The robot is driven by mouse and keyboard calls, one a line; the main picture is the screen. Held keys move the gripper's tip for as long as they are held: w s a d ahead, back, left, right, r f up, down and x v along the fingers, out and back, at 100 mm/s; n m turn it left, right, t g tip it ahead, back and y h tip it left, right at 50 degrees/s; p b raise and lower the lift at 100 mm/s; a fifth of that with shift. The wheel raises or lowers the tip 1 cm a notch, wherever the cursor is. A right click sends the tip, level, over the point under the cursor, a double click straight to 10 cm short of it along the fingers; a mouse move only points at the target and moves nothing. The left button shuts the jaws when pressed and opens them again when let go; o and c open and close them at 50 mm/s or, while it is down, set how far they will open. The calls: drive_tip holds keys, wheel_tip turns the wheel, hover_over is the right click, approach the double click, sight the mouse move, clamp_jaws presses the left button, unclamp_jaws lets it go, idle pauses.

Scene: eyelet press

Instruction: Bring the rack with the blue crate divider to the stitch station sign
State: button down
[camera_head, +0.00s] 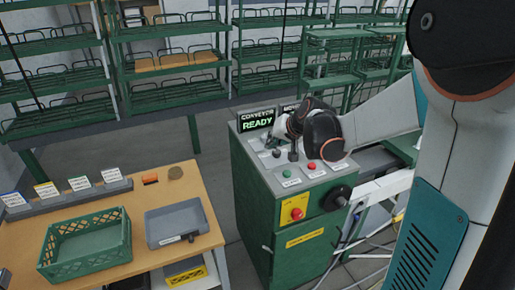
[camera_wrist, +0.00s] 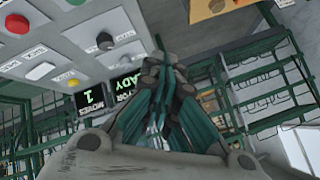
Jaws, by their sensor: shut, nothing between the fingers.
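My gripper (camera_wrist: 165,75) is shut and empty, its teal fingers together in the wrist view. In the head view the gripper (camera_head: 291,130) is low over the control panel on the green cabinet (camera_head: 265,200), by its buttons; I cannot tell if it touches. Green wire-shelf racks (camera_head: 175,50) stand along the back. One holds orange-brown pieces on a middle shelf. I cannot make out a blue crate divider on any rack, nor a stitch station sign. A display (camera_head: 257,119) on the cabinet reads "CONVEYOR READY". A second display (camera_wrist: 90,99) shows "1" in the wrist view.
A wooden table (camera_head: 150,195) at left holds a green crate (camera_head: 85,245), a grey bin (camera_head: 178,223) and several small label cards (camera_head: 80,183). A red button (camera_head: 297,214) on yellow is on the cabinet front. Conveyor framing (camera_head: 385,185) lies right. Grey floor shows between table and cabinet.

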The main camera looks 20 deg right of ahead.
drive_tip(key=m+p, duration=0.1)
drive_tip(key=m, duration=0.1)
hover_over(289, 172)
wheel_tip(289, 172, down, 4)
drive_tip(key=shift+w+d+f+h, duration=0.1)
drive_tip(key=shift+d+f+h, duration=0.1)
drive_tip(key=shift+h, duration=0.1)
drive_tip(key=shift+f, duration=0.1)
wheel_tip(289, 172, down, 9)
drive_tip(key=b, duration=0.6)
idle(1.0)
drive_tip(key=shift+f+b, duration=0.25)
drive_tip(key=shift+b, duration=0.3)
